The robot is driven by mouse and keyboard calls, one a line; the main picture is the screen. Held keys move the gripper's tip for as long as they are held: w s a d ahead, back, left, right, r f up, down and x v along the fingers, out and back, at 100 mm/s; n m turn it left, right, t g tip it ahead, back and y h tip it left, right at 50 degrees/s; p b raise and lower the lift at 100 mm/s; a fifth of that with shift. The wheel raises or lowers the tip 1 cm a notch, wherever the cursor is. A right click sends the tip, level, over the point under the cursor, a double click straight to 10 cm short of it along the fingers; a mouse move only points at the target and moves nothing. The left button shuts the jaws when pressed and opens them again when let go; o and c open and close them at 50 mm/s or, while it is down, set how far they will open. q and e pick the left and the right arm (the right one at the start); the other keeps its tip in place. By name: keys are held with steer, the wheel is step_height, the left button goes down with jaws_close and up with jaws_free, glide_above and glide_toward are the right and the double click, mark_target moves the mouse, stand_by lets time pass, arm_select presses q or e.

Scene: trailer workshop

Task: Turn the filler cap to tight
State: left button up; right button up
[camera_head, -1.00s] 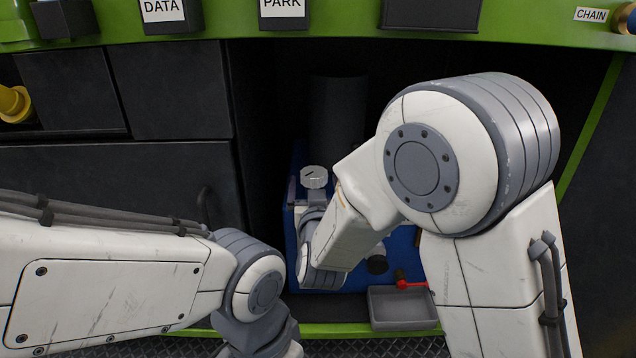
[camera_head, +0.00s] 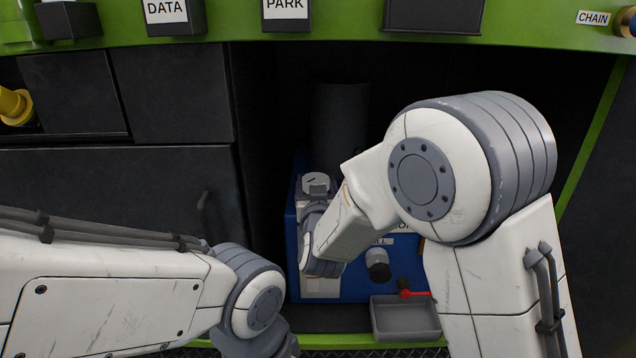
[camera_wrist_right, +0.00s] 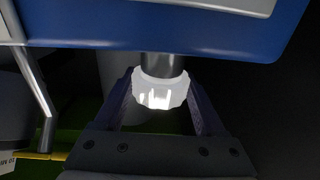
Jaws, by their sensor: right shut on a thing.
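The filler cap (camera_head: 316,180) is a pale, ribbed round cap with a dark mark on top, at the upper left of a blue tank (camera_head: 352,287). In the right wrist view the cap (camera_wrist_right: 160,92) sits on a dark metal neck (camera_wrist_right: 163,65) beside the blue tank wall. My right gripper (camera_wrist_right: 160,84) has one finger on each side of the cap and is shut on it. In the head view my right wrist hides most of this grip. My left arm enters from the left; its gripper is out of frame.
A dark plug (camera_head: 377,264) and a red lever (camera_head: 415,294) sit on the tank front. A grey tray (camera_head: 405,320) stands below them. Dark cabinet walls (camera_head: 180,180) and a green frame (camera_head: 340,30) bound the recess.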

steer(key=shift+r+m+h+p, duration=0.15)
steer(key=shift+m+h+p, duration=0.45)
steer(key=shift+h+p, duration=0.4)
steer(key=m+g+h+p, duration=0.1)
steer(key=m+h+p, duration=0.2)
steer(key=h+p, duration=0.1)
steer(key=shift+h+p, duration=0.35)
steer(key=shift+h, duration=0.25)
steer(key=shift+m+g+h+p, duration=0.6)
steer(key=shift+m+h+p, duration=0.4)
steer(key=shift+h, duration=0.1)
steer(key=o, duration=1.3)
steer(key=shift+s, duration=0.1)
